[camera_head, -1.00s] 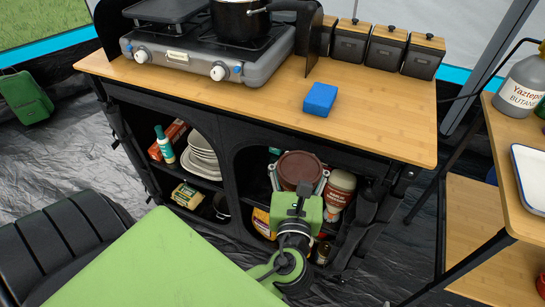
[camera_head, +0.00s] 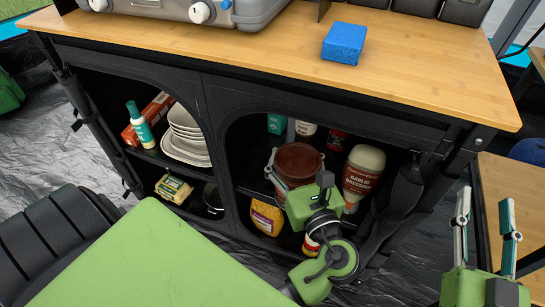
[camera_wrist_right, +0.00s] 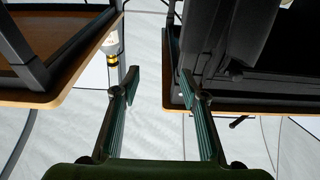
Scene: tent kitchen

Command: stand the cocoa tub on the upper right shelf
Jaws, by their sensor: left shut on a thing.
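The cocoa tub (camera_head: 298,161), brown with a darker lid, is upright in the right opening of the black cabinet, at the level of the upper right shelf (camera_head: 252,185). My left gripper (camera_head: 296,170) is shut around it from the front, a finger at each side. The gripper's body hides the tub's lower front, so I cannot tell whether its base touches the shelf. My right gripper (camera_head: 486,208) is open and empty at the right, beside the cabinet. Its open fingers also show in the right wrist view (camera_wrist_right: 158,82).
A garlic dressing bottle (camera_head: 362,176) stands just right of the tub. Several bottles and jars (camera_head: 306,130) are behind it. A yellow pack (camera_head: 267,216) is on the shelf below. The wooden top (camera_head: 250,50) overhangs the opening and holds a blue sponge (camera_head: 344,43).

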